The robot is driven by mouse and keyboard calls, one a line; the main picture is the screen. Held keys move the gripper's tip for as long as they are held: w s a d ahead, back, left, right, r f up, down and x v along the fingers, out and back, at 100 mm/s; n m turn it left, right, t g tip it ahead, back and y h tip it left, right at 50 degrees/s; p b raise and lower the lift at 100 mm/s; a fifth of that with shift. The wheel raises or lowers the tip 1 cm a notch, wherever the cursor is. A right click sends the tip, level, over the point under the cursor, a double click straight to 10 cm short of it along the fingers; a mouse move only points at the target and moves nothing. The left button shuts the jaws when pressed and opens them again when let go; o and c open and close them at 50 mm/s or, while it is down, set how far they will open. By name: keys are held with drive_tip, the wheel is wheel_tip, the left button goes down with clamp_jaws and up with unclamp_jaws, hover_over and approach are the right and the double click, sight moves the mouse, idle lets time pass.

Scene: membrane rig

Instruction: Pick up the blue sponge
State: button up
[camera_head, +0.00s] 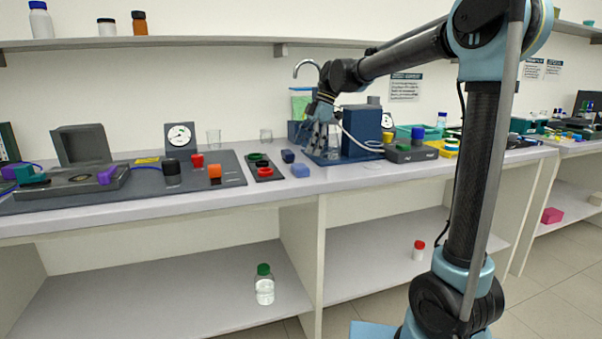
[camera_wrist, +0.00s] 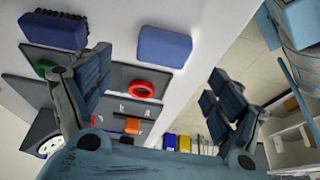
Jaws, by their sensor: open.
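The blue sponge (camera_head: 300,170) is a small rounded block lying flat near the front edge of the bench, left of my gripper in the head view. In the wrist view the blue sponge (camera_wrist: 165,46) shows whole at the top, between and beyond the fingertips. My gripper (camera_head: 318,140) is above the bench in front of a dark blue box-like unit. In the wrist view my gripper (camera_wrist: 160,66) has its fingers wide apart with nothing held. The sponge appears apart from both fingers.
A dark blue bristled block (camera_wrist: 55,29) lies near the sponge. A dark tray with a red ring (camera_wrist: 141,89) and a green ring (camera_wrist: 44,68) is close by. The dark blue unit (camera_head: 362,130) stands right of my gripper. Bare bench lies around the sponge.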

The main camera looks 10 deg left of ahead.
sight(301, 165)
drive_tip(key=shift+d+x, duration=0.15)
drive_tip(key=shift+x, duration=1.5)
drive_tip(key=shift+d+x, duration=0.1)
drive_tip(key=shift+x, duration=1.55)
drive_tip(key=shift+f, duration=0.1)
drive_tip(key=c, duration=0.8)
